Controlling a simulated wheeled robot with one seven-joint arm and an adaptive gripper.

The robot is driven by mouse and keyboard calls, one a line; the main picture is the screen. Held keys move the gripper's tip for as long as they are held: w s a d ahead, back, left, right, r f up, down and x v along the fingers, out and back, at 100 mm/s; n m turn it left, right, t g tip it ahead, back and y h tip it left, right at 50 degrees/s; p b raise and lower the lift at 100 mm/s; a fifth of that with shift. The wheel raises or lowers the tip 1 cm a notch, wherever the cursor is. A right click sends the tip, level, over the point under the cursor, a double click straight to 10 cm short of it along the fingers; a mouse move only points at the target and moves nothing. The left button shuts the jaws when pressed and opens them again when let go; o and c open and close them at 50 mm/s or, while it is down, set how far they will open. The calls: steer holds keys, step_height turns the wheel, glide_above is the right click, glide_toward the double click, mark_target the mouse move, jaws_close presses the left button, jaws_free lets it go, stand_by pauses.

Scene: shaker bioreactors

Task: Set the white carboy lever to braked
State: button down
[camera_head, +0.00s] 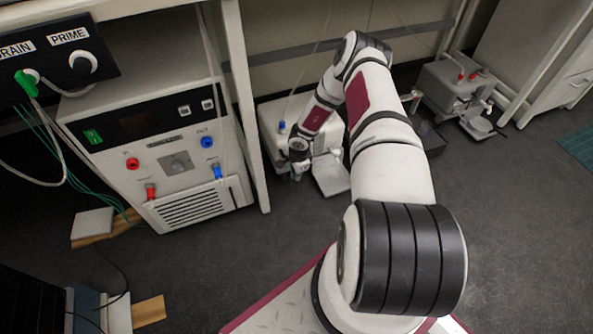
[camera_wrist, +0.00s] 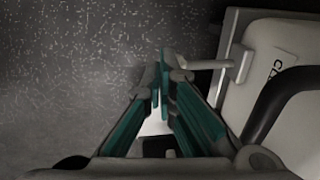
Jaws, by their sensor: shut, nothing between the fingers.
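In the wrist view, a white body with dark lettering and a black curved part (camera_wrist: 290,65) fills the right side. A pale rod (camera_wrist: 207,64), possibly the lever, sticks out leftward from its edge bracket. My gripper (camera_wrist: 164,68) is shut and empty, teal fingers together, with its tips just left of the rod's end. I cannot tell whether they touch. In the head view my gripper (camera_head: 298,172) is low in front of the carboy. The lever's setting is unclear.
A flat pale plate (camera_head: 332,178) lies low in front of the carboy. A white cabinet unit (camera_head: 165,165) and a bench leg (camera_head: 250,120) stand to the left. A grey container with red fittings (camera_head: 452,85) stands at the right back. The floor (camera_head: 510,220) on the right is open.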

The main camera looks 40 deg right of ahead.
steer(key=shift+s+f, duration=0.1)
steer(key=shift+f, duration=0.2)
steer(key=shift+r+p, duration=0.5)
steer(key=shift+r, duration=0.3)
steer(key=s+a+r+p, duration=0.2)
steer(key=s+r+p, duration=0.4)
steer(key=s+r, duration=0.3)
steer(key=shift+s+a+r, duration=0.25)
steer(key=shift+a+r, duration=0.1)
steer(key=shift+r, duration=0.1)
